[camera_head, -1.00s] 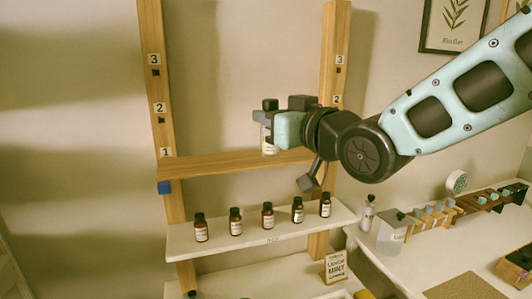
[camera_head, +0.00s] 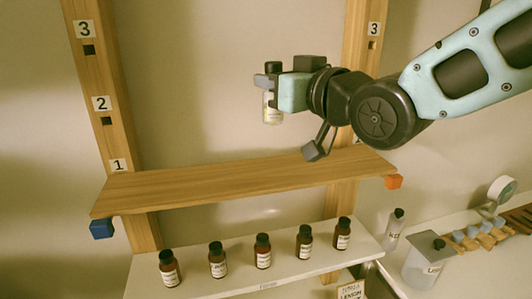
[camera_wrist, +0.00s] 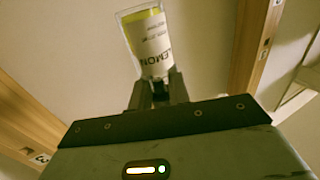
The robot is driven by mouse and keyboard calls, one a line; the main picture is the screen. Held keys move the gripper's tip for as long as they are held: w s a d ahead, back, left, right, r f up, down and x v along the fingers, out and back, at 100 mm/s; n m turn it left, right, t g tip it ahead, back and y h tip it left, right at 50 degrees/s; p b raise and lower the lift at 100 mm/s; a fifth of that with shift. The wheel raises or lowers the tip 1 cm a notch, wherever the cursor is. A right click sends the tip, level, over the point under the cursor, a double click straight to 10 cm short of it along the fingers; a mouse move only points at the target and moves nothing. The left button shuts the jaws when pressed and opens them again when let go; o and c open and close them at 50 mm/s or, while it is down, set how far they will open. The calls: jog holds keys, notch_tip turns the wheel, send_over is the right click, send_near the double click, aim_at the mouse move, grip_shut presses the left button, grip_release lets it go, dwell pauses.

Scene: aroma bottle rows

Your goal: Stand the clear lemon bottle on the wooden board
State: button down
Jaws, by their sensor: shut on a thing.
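The clear lemon bottle (camera_head: 272,108) has a dark cap and a pale label and hangs upright in my gripper (camera_head: 268,82). My gripper is shut on it near the cap. In the wrist view the bottle (camera_wrist: 148,42) shows yellow liquid and a label reading LEMON, between my gripper's fingers (camera_wrist: 158,92). The wooden board (camera_head: 235,187) is a bare shelf across two posts at level 1. The bottle is above the board and apart from it in the head view; how far it is in depth is hard to tell.
Several brown bottles (camera_head: 263,252) stand in a row on the white shelf (camera_head: 215,286) below the board. The left post (camera_head: 104,75) and right post (camera_head: 354,60) frame the board. The board's top is clear.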

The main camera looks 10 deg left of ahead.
notch_tip(320, 180, down, 9)
jog(key=p, duration=0.3)
jog(key=shift+f, duration=0.2)
jog(key=shift+f, duration=0.15)
jog(key=c, duration=1.3)
grip_release()
jog(key=shift+r, duration=0.2)
jog(key=shift+s+d+f, duration=0.15)
jog(key=shift+s, duration=0.05)
jog(key=b+v, duration=0.5)
jog(key=v, duration=0.6)
jog(key=shift+s+d+b, duration=0.2)
jog(key=shift+b, duration=0.1)
